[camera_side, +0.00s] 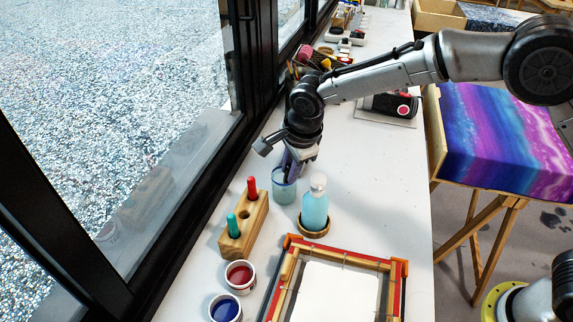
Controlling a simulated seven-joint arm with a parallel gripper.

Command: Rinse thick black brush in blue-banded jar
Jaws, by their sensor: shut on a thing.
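My gripper (297,158) is over the small glass jar (284,192), shut on a dark upright thing that I take to be the thick black brush (286,165). The brush points down at the jar's mouth, and its lower end seems to be inside the jar. The jar stands upright on the white counter and has a bluish tint. Its band is too small to make out clearly. The brush's upper part is hidden by my gripper, and how deep its tip sits is not clear.
A blue bottle (315,207) stands close to the jar's right. A wooden block (240,238) holds red and green handles. Red and blue paint pots (239,274) and a clamped frame (290,250) are in front. The window runs along the left.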

